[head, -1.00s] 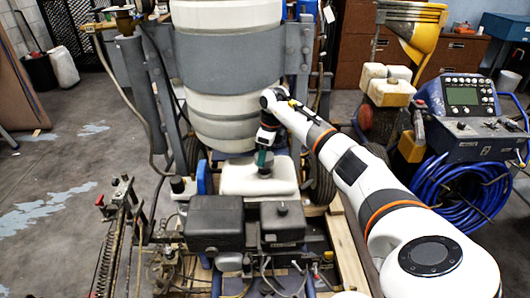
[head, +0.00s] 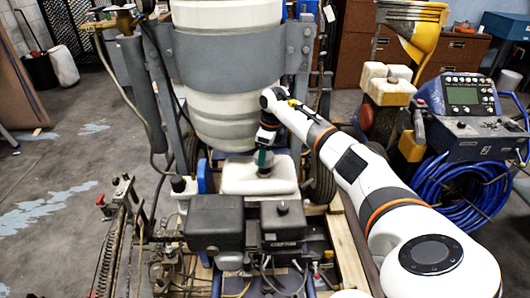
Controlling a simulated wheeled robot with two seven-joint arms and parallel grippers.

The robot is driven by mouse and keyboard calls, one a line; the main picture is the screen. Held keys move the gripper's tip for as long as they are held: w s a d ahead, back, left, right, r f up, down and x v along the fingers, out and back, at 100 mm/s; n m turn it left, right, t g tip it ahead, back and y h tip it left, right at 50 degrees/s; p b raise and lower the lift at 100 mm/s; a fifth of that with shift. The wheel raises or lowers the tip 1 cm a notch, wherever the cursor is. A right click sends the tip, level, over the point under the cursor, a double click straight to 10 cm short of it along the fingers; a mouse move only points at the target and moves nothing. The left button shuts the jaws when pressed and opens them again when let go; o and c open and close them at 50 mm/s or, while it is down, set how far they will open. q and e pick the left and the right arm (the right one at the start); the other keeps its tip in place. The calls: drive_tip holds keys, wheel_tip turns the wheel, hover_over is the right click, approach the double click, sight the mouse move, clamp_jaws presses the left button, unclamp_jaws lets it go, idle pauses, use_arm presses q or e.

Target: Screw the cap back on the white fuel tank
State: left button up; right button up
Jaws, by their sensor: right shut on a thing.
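The white fuel tank (head: 245,180) sits low behind the dark engine, below the large white drum. My right gripper (head: 264,158) points down at the top of the tank, its fingers dark and green. It is shut on a small dark cap (head: 264,170) at the tank's top, mostly hidden by the fingers. The cap is at the tank's filler spot; I cannot tell how far it is threaded. My left gripper is not in view.
The dark engine (head: 215,222) stands in front of the tank. The large white drum (head: 227,110) with its grey band rises behind it. A control box (head: 465,110) and a blue hose coil (head: 470,195) are at the right. Open floor (head: 75,170) lies at the left.

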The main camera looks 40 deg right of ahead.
drive_tip(key=shift+f, duration=0.15)
drive_tip(key=shift+f+b, duration=0.5)
drive_tip(key=shift+f, duration=0.3)
drive_tip(key=shift+f, duration=0.15)
drive_tip(key=shift+d+f+b, duration=0.2)
drive_tip(key=shift+f+b, duration=0.2)
drive_tip(key=shift+f, duration=0.2)
drive_tip(key=shift+s+f, duration=0.1)
drive_tip(key=shift+f, duration=0.1)
